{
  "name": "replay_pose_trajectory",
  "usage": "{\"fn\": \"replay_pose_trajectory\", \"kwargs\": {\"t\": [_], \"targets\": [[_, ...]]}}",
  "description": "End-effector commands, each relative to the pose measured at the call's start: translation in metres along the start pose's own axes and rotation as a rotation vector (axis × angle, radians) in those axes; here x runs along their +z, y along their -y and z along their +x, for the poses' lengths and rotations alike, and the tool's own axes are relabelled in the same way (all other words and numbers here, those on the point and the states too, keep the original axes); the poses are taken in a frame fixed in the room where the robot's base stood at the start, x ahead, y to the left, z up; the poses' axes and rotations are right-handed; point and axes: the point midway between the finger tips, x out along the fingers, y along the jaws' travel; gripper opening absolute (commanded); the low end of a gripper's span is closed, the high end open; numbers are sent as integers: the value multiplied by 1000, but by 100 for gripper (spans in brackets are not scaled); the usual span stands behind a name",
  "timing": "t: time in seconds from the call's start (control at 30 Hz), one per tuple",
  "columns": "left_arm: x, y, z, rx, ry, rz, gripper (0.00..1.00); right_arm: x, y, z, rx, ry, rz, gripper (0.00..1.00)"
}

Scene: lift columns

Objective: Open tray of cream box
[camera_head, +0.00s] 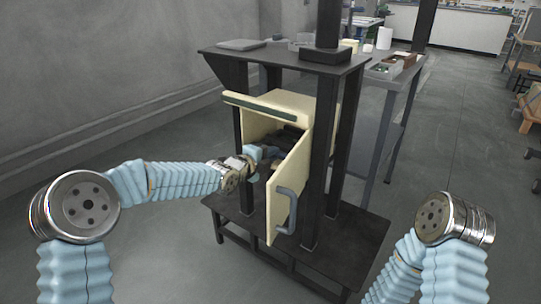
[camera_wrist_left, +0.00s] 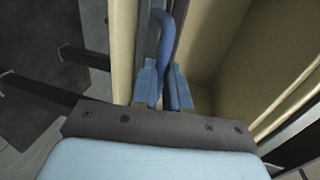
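The cream box (camera_head: 247,123) sits in a dark stand with its front open. Its cream door (camera_head: 287,182) is swung out and has a grey-blue handle (camera_head: 285,212). Dark contents (camera_head: 285,140) show inside, and I cannot make out the tray clearly. My left gripper (camera_head: 262,155) is at the box's opening, left of the door. In the left wrist view its blue fingers (camera_wrist_left: 166,90) are close together with a curved blue handle (camera_wrist_left: 164,32) between them. Cream panels stand on both sides. My right arm is at the lower right; its gripper is outside the picture.
The stand has a dark top (camera_head: 285,55) and a low dark base (camera_head: 345,240). Dark posts rise right of the door. A grey table (camera_head: 378,92) with small boxes stands behind. Grey floor is free to the right, and a grey wall is at left.

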Motion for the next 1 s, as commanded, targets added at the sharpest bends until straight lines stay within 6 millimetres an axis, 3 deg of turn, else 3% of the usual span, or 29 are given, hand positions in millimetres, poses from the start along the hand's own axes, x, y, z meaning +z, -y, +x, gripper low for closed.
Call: {"fn": "replay_pose_trajectory", "kwargs": {"t": [0.57, 0.77, 1.0], "targets": [[1, -4, -8, 1, 1, 2, 0, 0, -2, 8, -1, 1, 0, 43], [1, -14, -39, 1, 3, 2, 0, 2, -8, 28, -5, 6, -1, 43], [1, -23, -92, 1, 4, 2, 0, 3, -11, 44, -10, 12, -3, 43]]}}
